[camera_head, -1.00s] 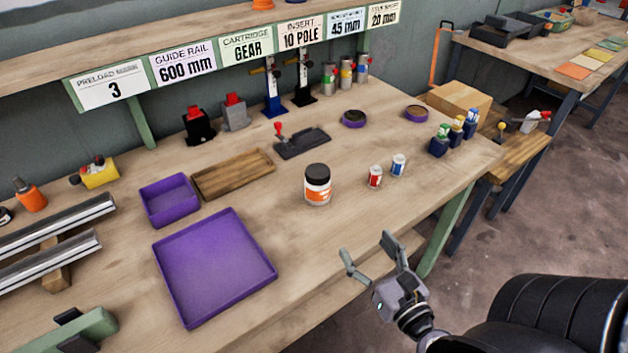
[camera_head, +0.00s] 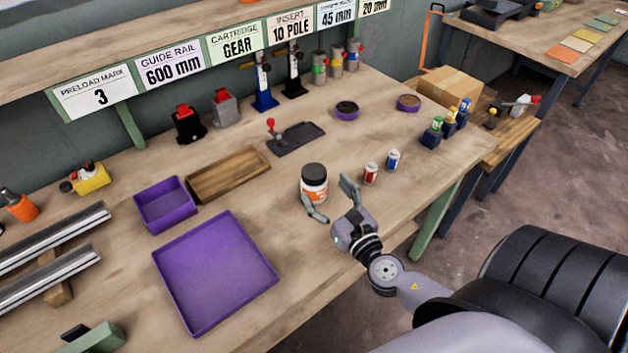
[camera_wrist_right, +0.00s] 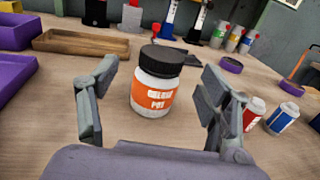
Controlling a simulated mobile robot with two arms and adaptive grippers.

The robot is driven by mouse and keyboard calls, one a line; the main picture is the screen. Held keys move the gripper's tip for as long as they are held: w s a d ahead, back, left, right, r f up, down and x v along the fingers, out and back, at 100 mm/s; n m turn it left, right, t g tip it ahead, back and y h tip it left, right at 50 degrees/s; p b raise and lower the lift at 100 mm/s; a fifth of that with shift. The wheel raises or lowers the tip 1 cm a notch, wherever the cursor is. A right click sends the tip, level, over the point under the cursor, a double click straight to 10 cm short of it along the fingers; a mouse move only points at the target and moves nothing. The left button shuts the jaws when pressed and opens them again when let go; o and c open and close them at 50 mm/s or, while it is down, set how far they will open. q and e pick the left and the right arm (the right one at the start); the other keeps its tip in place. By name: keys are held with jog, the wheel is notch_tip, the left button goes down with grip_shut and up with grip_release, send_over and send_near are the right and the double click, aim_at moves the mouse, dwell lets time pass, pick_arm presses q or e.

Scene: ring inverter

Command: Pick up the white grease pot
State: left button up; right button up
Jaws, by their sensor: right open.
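The white grease pot (camera_head: 314,184) has a black lid and an orange label. It stands upright on the wooden workbench (camera_head: 130,268), near the middle of the head view. My right gripper (camera_head: 332,201) is open just in front of the pot, its two fingers pointing towards it. In the right wrist view the pot (camera_wrist_right: 157,84) stands between and beyond the fingertips of the open gripper (camera_wrist_right: 160,88), with gaps on both sides. No contact shows. My left gripper is not in view.
Red and blue small cans (camera_head: 370,173) (camera_head: 392,160) stand right of the pot. A purple tray (camera_head: 215,325), a purple bin (camera_head: 165,222) and a wooden tray (camera_head: 228,191) lie to the left. A dark plate with a red knob (camera_head: 295,142) lies behind. Bare wood surrounds the pot.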

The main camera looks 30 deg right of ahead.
aim_at(320, 181)
jog(key=shift+w+d, duration=0.1)
jog(key=shift+w, duration=0.85)
jog(key=w, duration=0.2)
jog(key=w+p, duration=0.1)
jog(key=w, duration=0.1)
jog(key=shift+w+d+f, duration=0.1)
jog(key=shift+d, duration=0.3)
jog(key=shift+w+f, duration=0.1)
jog(key=shift+w, duration=0.2)
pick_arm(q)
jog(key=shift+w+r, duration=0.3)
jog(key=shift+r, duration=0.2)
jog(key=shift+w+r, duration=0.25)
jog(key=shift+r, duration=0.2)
pick_arm(e)
jog(key=shift+s, duration=0.1)
jog(key=c, duration=1.2)
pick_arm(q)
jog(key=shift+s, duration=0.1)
pick_arm(e)
jog(key=shift+c, duration=0.8)
pick_arm(q)
jog(key=shift+p, duration=0.3)
